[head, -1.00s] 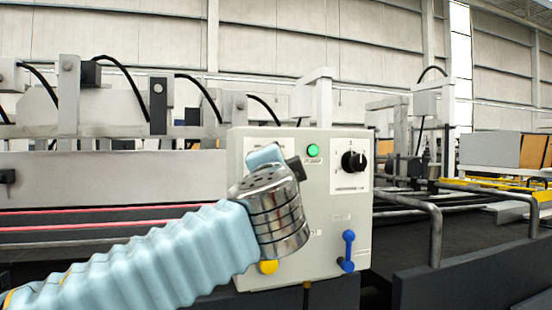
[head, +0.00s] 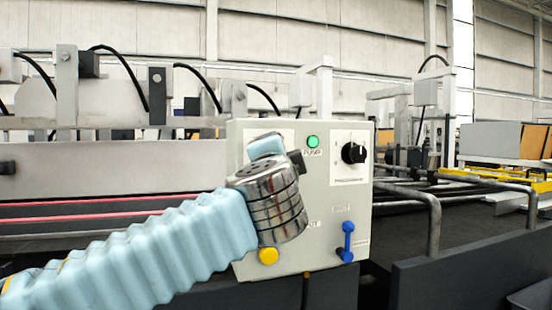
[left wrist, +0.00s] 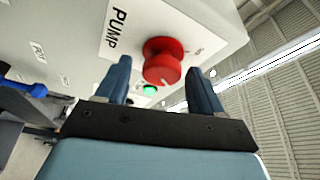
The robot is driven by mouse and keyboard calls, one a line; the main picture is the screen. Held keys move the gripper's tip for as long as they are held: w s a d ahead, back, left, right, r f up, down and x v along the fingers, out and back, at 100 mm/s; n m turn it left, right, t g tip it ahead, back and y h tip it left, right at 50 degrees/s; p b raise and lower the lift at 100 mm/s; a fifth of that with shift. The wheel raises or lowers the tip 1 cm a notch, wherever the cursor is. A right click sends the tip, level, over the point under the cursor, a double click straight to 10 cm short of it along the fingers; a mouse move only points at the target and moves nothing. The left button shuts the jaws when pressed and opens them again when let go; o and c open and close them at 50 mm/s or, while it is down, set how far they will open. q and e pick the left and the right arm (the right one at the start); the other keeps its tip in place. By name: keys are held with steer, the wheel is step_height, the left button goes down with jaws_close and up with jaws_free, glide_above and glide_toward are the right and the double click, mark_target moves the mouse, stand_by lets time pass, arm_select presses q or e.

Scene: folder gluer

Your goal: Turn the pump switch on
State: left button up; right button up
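The pump switch is a round red knob (left wrist: 161,62) on a white plate marked PUMP, seen in the left wrist view on the face of a pale control box (head: 335,210). My left gripper (left wrist: 158,68) is open, with its two blue fingers on either side of the knob. Gaps show between knob and fingers, and I cannot tell how deep the knob sits between them. In the head view my left gripper (head: 282,154) is at the box's upper left and hides the knob. The knob's turned position is unclear. My right gripper is not in view.
The box also carries a lit green lamp (head: 312,142), a black rotary knob (head: 353,153), a blue lever (head: 346,242) and a yellow knob (head: 268,256). Metal rails (head: 435,220) stand to the right. Machine frames with red bands (head: 80,210) lie behind my left arm.

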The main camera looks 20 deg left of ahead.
arm_select(q)
steer(key=b+v, duration=0.2)
steer(key=v, duration=1.1)
steer(key=shift+s+b, duration=0.4)
steer(key=shift+d, duration=0.1)
